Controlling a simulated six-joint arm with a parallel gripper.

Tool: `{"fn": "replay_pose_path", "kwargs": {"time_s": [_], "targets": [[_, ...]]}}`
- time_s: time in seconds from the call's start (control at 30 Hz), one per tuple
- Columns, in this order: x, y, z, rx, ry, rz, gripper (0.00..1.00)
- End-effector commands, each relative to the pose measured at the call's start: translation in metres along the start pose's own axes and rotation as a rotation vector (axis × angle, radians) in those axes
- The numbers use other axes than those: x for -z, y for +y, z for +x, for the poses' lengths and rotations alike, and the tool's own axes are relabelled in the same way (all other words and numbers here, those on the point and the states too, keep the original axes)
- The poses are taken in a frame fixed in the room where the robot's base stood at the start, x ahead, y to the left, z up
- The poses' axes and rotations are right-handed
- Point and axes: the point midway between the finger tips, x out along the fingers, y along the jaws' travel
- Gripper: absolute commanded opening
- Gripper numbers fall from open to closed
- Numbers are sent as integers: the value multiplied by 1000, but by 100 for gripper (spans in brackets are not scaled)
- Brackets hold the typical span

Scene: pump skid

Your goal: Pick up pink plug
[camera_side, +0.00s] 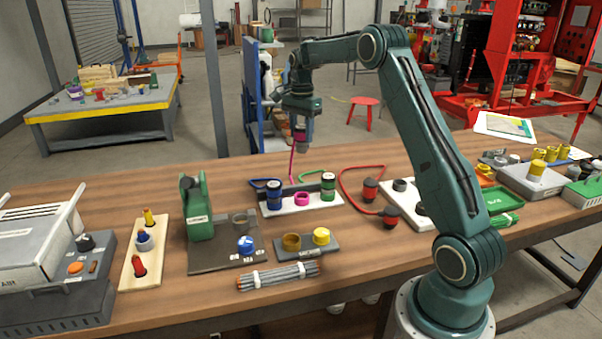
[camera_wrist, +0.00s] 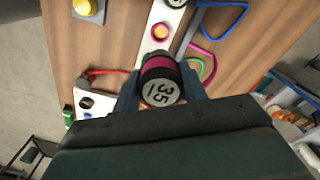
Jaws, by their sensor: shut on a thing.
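The pink plug (camera_wrist: 161,82) is black with a pink band and a pale end face marked with digits. In the wrist view it sits between the fingers of my gripper (camera_wrist: 162,92), which is shut on it. In the side view my gripper (camera_side: 301,130) is raised above the table, and a pink cable (camera_side: 293,162) hangs below it. The plug is small and hard to make out there. The pink-ringed socket (camera_side: 302,198) sits empty of a plug on the white strip (camera_side: 317,202); it also shows in the wrist view (camera_wrist: 160,33).
A blue plug (camera_side: 273,194) and a green plug (camera_side: 328,187) flank the pink socket. Blue, green and red cable loops (camera_side: 347,187) lie behind and right. A green upright block (camera_side: 197,207) stands left. Bare wood lies at the table's back left.

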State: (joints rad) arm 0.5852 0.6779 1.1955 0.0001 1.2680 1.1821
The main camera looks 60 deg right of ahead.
Motion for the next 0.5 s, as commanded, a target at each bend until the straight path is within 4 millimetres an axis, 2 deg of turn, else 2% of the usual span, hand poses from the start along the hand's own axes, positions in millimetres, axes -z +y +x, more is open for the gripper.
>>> {"fn": "replay_pose_path", "kwargs": {"time_s": [0.2, 0.5], "targets": [[0, 0, -19, 1, 1, 0, 15], [0, 0, -23, 0, 0, 0, 15]]}}
